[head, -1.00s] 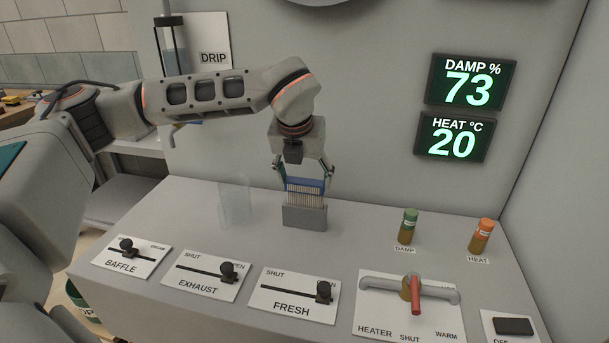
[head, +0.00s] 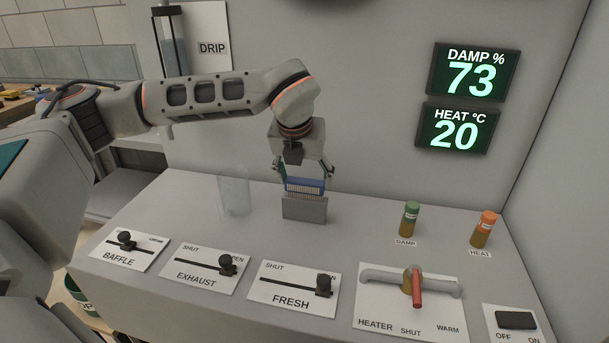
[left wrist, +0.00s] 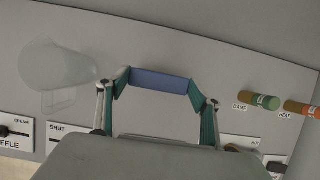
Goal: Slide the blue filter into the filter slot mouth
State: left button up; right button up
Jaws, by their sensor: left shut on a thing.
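The blue filter (head: 305,186) has a blue top edge and a pale pleated body. My left gripper (head: 304,176) is shut on its top, pointing down. The filter's lower part is inside the grey filter slot (head: 304,209), with only a short strip of pleats showing above the slot's rim. In the left wrist view the filter's blue top (left wrist: 160,86) lies between the two fingers; the slot is hidden there. My right gripper is in neither view.
A clear jug (head: 234,192) stands just left of the slot. Green-capped (head: 409,219) and orange-capped (head: 483,230) bottles stand to the right. Sliders such as FRESH (head: 324,284) and the heater valve (head: 415,285) line the front. A wall rises behind.

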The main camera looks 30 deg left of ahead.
pick_arm(q)
jog(key=shift+f+b, duration=0.4)
jog(key=shift+f, duration=0.6)
jog(key=o, duration=1.2)
jog(key=v, duration=1.2)
jog(key=shift+s, duration=0.1)
